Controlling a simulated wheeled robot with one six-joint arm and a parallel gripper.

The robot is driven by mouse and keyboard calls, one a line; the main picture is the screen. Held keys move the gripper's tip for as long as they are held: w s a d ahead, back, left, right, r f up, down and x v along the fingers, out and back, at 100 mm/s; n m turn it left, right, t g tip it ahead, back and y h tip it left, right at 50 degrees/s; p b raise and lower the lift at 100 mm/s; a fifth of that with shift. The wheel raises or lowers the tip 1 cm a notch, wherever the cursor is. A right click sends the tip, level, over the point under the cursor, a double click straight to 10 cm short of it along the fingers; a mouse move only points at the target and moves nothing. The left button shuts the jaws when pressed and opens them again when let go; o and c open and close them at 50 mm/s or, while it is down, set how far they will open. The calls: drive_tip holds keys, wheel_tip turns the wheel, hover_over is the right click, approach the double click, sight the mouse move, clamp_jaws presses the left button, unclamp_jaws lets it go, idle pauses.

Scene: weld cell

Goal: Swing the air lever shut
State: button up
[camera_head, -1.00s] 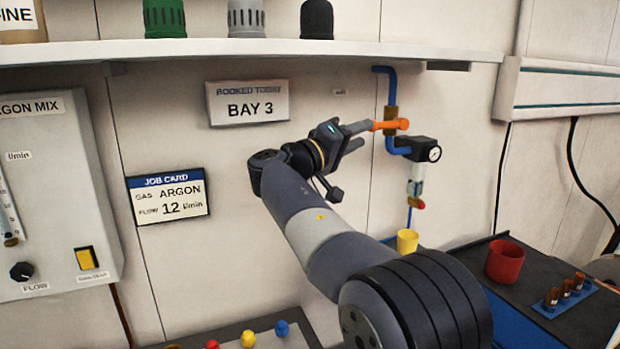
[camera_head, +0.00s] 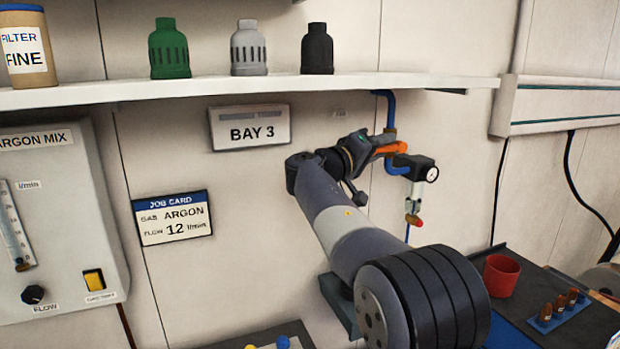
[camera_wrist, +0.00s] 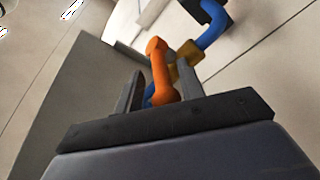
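The orange air lever (camera_head: 394,148) sits on a brass valve (camera_head: 389,131) in the blue air pipe on the back wall. It lies roughly level, across the upright pipe. My gripper (camera_head: 375,145) is at the lever's left end in the head view. In the wrist view, my gripper (camera_wrist: 160,90) has its fingers apart, with the lever (camera_wrist: 159,72) between them. A gap shows on the left finger's side; the right finger looks close to the lever, but I cannot tell if it touches. The brass valve (camera_wrist: 188,54) shows beyond the right finger.
A gauge and regulator (camera_head: 424,170) hang just right of the lever. The Bay 3 sign (camera_head: 250,128) is left of my gripper. A red cup (camera_head: 501,275) stands on the bench at lower right.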

drive_tip(key=shift+r+y+p, duration=0.3)
drive_tip(key=shift+p, duration=0.25)
drive_tip(key=shift+f+g, duration=0.2)
drive_tip(key=shift+g, duration=0.1)
drive_tip(key=shift+d, duration=0.1)
